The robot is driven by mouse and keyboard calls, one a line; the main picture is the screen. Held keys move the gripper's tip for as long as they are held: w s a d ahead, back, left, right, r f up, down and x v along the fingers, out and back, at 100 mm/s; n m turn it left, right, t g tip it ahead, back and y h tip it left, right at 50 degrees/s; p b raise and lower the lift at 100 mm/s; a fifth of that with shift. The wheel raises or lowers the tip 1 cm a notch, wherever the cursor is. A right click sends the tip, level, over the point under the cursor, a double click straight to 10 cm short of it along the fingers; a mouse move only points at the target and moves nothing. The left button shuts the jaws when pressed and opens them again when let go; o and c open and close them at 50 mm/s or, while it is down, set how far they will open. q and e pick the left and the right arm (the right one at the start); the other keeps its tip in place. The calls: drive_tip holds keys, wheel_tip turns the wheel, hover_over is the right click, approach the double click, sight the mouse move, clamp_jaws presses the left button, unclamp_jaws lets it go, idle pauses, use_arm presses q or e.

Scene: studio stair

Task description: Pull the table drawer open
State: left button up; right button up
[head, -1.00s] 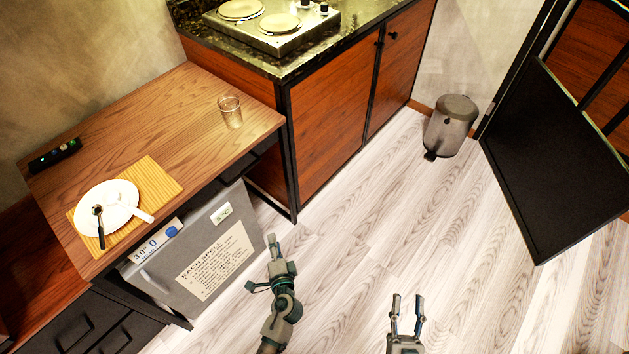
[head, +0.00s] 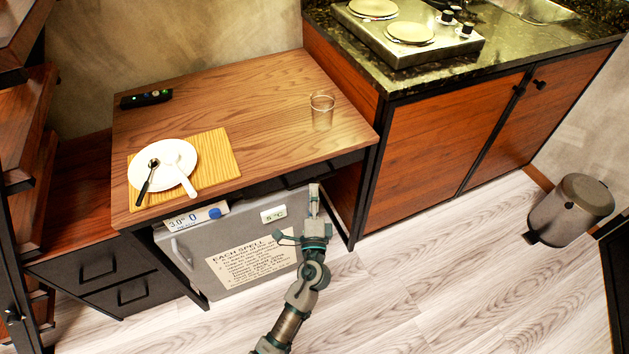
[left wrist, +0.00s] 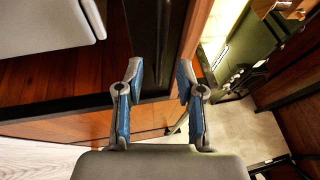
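The wooden table (head: 255,100) stands left of centre in the head view. The dark table drawer (head: 347,160) shows as a narrow black strip under the right part of its top; its handle is not distinct. My left gripper (head: 314,190) is just below the tabletop's front edge, close to the drawer. In the left wrist view my left gripper (left wrist: 157,86) is open, its blue-padded fingers apart, with a dark front (left wrist: 150,35), likely the drawer's, beyond them. Contact cannot be told. My right gripper is out of view.
A small grey fridge (head: 195,258) stands under the table, behind my left arm. A plate (head: 163,164), a glass (head: 322,110) and a remote (head: 146,99) are on the tabletop. A kitchen cabinet (head: 440,135) adjoins at right. The floor in front is clear.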

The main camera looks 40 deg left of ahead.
sight(313, 179)
use_arm(q)
drive_tip(key=shift+x, duration=2.4)
drive_tip(key=shift+f, duration=0.1)
clamp_jaws()
